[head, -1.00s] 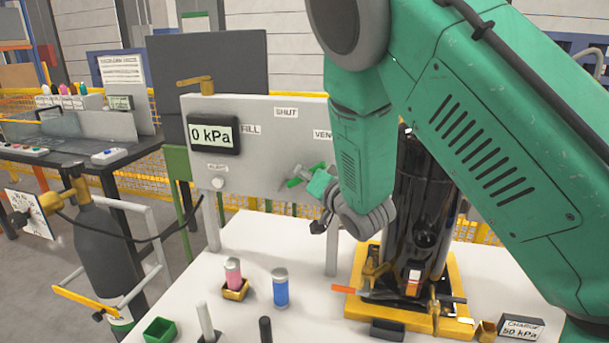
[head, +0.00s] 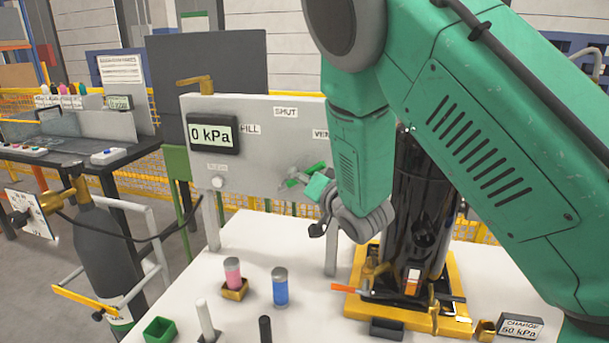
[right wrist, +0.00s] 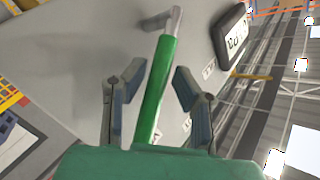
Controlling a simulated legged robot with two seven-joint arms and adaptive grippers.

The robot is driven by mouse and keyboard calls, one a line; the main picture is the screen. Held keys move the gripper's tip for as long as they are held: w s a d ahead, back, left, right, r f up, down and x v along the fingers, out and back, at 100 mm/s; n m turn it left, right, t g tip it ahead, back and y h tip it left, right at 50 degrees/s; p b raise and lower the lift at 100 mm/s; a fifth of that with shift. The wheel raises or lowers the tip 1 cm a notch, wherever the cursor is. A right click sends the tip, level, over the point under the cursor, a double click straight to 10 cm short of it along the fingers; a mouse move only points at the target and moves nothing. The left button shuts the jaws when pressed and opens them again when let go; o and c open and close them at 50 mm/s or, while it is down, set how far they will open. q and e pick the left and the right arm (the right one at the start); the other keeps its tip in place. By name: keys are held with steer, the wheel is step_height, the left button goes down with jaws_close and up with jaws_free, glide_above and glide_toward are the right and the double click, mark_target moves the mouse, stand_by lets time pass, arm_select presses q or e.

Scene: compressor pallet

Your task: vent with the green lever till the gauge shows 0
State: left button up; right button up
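The gauge (head: 212,134) on the grey panel (head: 262,150) reads 0 kPa in the head view. The green lever (head: 290,183) is on the lower right part of the panel, below the SHUT and VENT labels, partly hidden by my gripper and arm. My right gripper (head: 303,176) is at the lever. In the right wrist view the lever (right wrist: 158,85) runs between the two fingers of my right gripper (right wrist: 153,88), which stand apart with a gap on each side. My left gripper is not in view.
A black cylinder (head: 420,215) stands on a yellow base (head: 362,300) at right. On the white table (head: 240,315) are a pink vial (head: 233,272), a blue vial (head: 280,288), a green box (head: 160,330) and a card reading 50 kPa (head: 520,327). A gas bottle (head: 104,255) stands at left.

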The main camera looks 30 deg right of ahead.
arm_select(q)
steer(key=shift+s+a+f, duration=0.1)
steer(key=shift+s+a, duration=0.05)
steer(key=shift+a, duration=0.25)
arm_select(e)
steer(key=shift+a+r, duration=0.15)
steer(key=shift+r, duration=0.25)
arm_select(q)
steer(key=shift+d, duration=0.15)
arm_select(e)
steer(key=s, duration=1.2)
steer(key=shift+a+r, duration=0.2)
steer(key=shift+a, duration=0.25)
steer(key=shift+d, duration=0.1)
